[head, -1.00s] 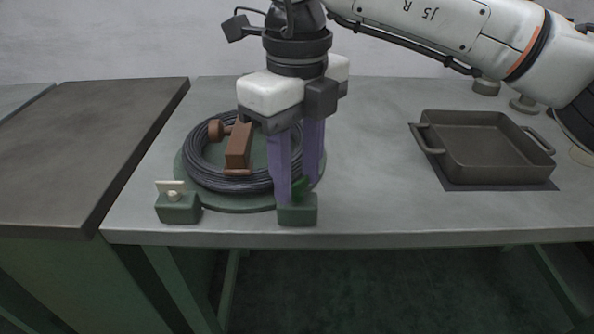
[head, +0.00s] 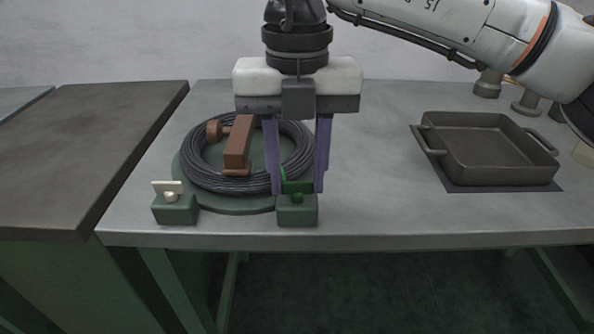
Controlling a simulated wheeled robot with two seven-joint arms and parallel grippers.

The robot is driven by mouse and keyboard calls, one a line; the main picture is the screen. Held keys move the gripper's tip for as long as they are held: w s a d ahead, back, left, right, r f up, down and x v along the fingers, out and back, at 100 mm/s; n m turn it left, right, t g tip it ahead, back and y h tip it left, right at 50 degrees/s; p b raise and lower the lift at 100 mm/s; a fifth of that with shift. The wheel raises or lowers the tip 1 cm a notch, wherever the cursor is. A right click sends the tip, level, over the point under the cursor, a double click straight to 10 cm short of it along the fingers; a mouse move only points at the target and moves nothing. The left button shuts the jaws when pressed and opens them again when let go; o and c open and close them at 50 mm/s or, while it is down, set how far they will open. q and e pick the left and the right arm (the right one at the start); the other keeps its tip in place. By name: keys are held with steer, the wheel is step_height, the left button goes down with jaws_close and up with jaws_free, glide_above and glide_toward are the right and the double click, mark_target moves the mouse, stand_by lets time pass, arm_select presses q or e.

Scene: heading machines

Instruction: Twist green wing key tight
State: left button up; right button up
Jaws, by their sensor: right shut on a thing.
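The green wing key (head: 293,187) stands on a small green block (head: 297,214) at the table's front edge. My right gripper (head: 298,190) points straight down over this block. Its two purple fingers are shut on the wing key, one at each side, and the key's flat wing faces me broadside. A cream wing key (head: 167,187) stands on a similar block (head: 175,211) to the left, untouched. My left gripper is not in view.
Behind the blocks, a coil of dark cable (head: 200,172) lies on a round green base, with a brown tool-like piece (head: 239,142) over it. A dark pan (head: 485,150) sits on a mat at the right. The table between is clear.

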mark_target(297, 182)
steer(key=shift+r+m, duration=0.1)
steer(key=shift+m, duration=0.2)
steer(key=o, duration=1.1)
steer(key=shift+c, duration=0.2)
arm_select(q)
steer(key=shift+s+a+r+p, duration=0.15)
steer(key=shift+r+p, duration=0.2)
steer(key=shift+p, duration=0.6)
arm_select(e)
step_height(297, 182, up, 10)
steer(key=shift+r, duration=0.15)
